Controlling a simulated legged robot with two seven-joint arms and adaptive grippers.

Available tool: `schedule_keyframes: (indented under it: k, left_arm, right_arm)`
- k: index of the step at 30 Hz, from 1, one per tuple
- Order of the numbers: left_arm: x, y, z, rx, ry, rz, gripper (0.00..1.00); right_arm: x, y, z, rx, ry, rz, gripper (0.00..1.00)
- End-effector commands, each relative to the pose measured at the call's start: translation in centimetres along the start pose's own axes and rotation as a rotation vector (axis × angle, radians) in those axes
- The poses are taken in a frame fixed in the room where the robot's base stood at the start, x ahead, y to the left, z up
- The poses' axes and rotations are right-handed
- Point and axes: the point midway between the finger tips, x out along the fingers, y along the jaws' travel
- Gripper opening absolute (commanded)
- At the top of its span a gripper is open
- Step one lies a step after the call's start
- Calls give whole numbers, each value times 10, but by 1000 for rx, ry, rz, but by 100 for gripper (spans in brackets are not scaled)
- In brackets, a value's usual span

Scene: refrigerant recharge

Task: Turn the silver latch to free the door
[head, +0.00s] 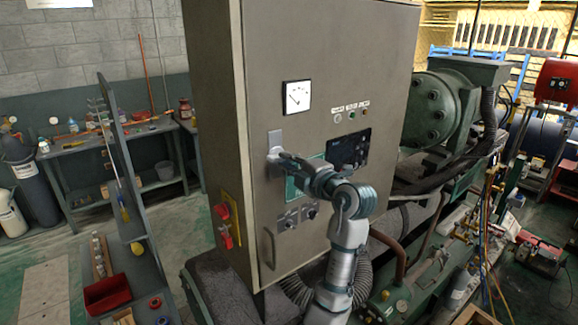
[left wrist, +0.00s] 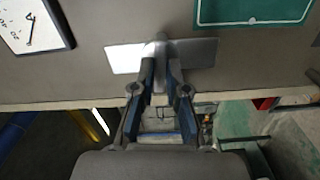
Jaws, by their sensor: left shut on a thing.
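The silver latch (head: 275,140) is a small pale plate on the left side of the door (head: 350,70) of a tall grey cabinet. In the left wrist view the latch plate (left wrist: 122,58) lies flat on the grey door, with a short silver handle at its middle. My left gripper (head: 276,157) reaches the latch from the lower right. In the left wrist view its fingers (left wrist: 160,68) are shut on the latch handle and hide part of it. The door looks closed. My right gripper is not in view.
A white gauge (head: 298,97) is above the latch, and a green plate (left wrist: 252,10) is beside it. A door handle (head: 268,248) is lower down. Red and yellow switches (head: 228,222) are on the cabinet's left side. Green machinery (head: 440,105) stands at the right.

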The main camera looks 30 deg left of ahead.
Motion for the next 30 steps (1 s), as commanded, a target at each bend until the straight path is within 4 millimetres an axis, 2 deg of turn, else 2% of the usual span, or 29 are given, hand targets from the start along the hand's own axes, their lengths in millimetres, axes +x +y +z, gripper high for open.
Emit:
schedule_keyframes:
  k: [1, 2, 4, 14, 30]
  left_arm:
    - [-1, 0, 1, -41, -3, 4, 0]
    - [-1, 1, 1, -44, -2, 4, 18]
    - [-1, 2, 0, -41, -2, 3, 34]
    - [-3, 1, 0, -39, -1, 1, 34]
    - [-60, 0, 0, -37, -2, 1, 34]
  right_arm:
    - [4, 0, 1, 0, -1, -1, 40]
    - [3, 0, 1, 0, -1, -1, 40]
    - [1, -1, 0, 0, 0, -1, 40]
    - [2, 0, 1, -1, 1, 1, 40]
    - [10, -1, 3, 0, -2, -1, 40]
